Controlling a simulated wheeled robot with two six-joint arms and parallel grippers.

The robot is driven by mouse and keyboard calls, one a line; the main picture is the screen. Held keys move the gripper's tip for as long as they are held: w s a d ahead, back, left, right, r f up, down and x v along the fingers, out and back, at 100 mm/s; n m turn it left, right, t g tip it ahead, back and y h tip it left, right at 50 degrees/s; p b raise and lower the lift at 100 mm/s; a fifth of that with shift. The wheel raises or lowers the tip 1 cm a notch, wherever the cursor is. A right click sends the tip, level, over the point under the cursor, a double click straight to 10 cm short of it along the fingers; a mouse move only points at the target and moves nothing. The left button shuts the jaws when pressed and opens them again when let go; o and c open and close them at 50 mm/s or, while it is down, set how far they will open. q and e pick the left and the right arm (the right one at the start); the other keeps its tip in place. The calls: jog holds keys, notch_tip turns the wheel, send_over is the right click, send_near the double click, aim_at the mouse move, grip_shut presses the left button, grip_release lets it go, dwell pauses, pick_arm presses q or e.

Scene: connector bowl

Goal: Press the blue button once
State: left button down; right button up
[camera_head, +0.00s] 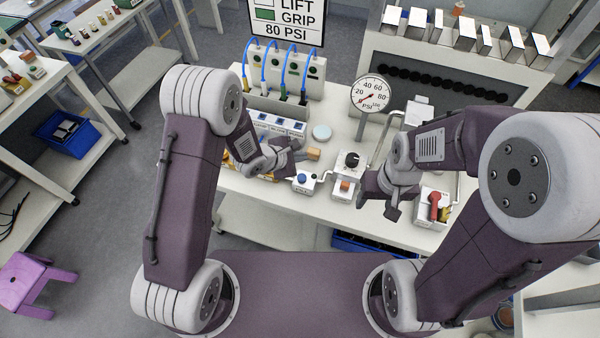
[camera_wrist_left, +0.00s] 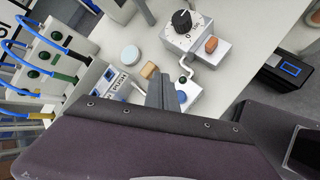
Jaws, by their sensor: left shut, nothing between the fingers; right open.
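The blue button (camera_head: 303,178) sits on top of a small white box on the bench, just right of and in front of my left gripper. It also shows in the left wrist view (camera_wrist_left: 182,97), right beside the finger. My left gripper (camera_head: 298,157) is shut and empty, pointing across the bench top just behind the button box. In the left wrist view the closed fingers (camera_wrist_left: 163,88) are beside the button and appear apart from it. My right gripper (camera_head: 378,210) is open and empty over the bench's right part.
A tan block (camera_head: 313,153) lies near my left fingertips. A box with a black knob (camera_head: 352,160) stands right of the button. A round pressure gauge (camera_head: 370,93) stands behind. Blue hoses (camera_head: 270,65) rise at the back left.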

pick_arm(q)
jog(key=shift+a, duration=0.15)
jog(key=b, duration=0.8)
send_over(300, 178)
notch_tip(300, 178, down, 7)
jog(key=shift+a+r, duration=0.1)
jog(key=shift+r, duration=0.1)
notch_tip(300, 178, down, 2)
jog(key=shift+f+b, duration=0.1)
jog(key=shift+b, duration=0.6)
jog(key=shift+f, duration=0.15)
dwell(0.7)
jog(key=shift+f, duration=0.25)
